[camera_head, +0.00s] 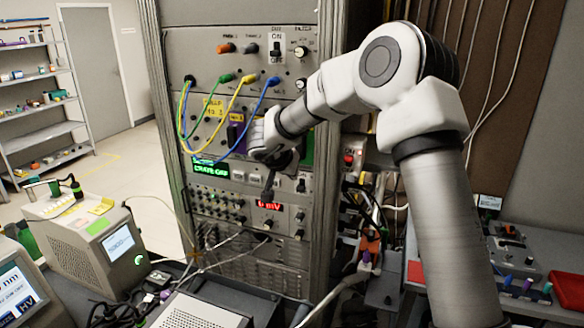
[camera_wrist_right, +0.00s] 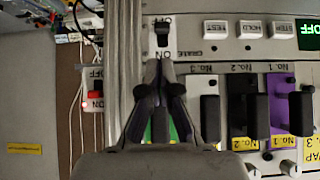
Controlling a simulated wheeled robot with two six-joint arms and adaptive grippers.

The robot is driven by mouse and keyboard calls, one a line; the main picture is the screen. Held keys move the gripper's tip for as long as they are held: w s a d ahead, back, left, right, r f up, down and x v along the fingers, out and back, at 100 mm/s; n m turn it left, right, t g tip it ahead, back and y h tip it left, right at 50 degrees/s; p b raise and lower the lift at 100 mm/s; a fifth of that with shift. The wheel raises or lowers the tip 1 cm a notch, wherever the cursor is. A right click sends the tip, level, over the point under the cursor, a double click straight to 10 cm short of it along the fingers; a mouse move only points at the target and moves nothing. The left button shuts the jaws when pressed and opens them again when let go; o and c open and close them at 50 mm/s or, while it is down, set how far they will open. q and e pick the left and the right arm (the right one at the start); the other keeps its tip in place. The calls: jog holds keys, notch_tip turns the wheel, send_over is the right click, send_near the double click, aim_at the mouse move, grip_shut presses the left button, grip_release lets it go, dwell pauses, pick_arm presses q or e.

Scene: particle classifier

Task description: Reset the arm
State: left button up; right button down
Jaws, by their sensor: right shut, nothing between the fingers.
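My right arm (camera_head: 440,215) reaches in from the right toward the instrument rack (camera_head: 235,20). My right gripper (camera_head: 267,193) is in front of the rack panel, pointing down. In the right wrist view the right gripper's fingertips (camera_wrist_right: 161,65) are together with nothing between them. They are close to a black CRATE switch (camera_wrist_right: 162,33); I cannot tell whether they touch it. My left gripper is not in view.
Green, yellow and blue cables (camera_head: 215,105) loop in front of the rack. A red switch (camera_head: 348,159) is on its right side. A beige device (camera_head: 100,240) stands at left. Shelves (camera_head: 45,100) stand far left.

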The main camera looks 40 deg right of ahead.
jog(key=s+a+f+n+y, duration=0.1)
jog(key=s+a+f+n, duration=0.25)
jog(key=f, duration=0.55)
jog(key=s+a+f+n+t, duration=0.15)
jog(key=a+f, duration=0.25)
jog(key=f, duration=0.4)
jog(key=s+a+f+n+y, duration=0.1)
jog(key=s+a+f+n, duration=0.25)
jog(key=f, duration=0.55)
jog(key=s+a+f+n+g+y, duration=0.1)
jog(key=s+a+f+g+y, duration=0.1)
jog(key=s+a+f, duration=0.45)
jog(key=s+a+f+n+g+y, duration=0.15)
jog(key=s+a, duration=0.25)
jog(key=s, duration=0.6)
jog(key=s+a+f+n+g+y, duration=0.1)
jog(key=s+a+f+g+y, duration=0.1)
jog(key=s+a+f, duration=0.45)
pick_arm(q)
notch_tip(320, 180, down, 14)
jog(key=b, duration=1.5)
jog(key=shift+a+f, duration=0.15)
pick_arm(e)
jog(key=s+d+f, duration=0.1)
jog(key=s+f, duration=0.2)
jog(key=f, duration=1.1)
jog(key=shift+d, duration=0.15)
jog(key=shift+y, duration=0.25)
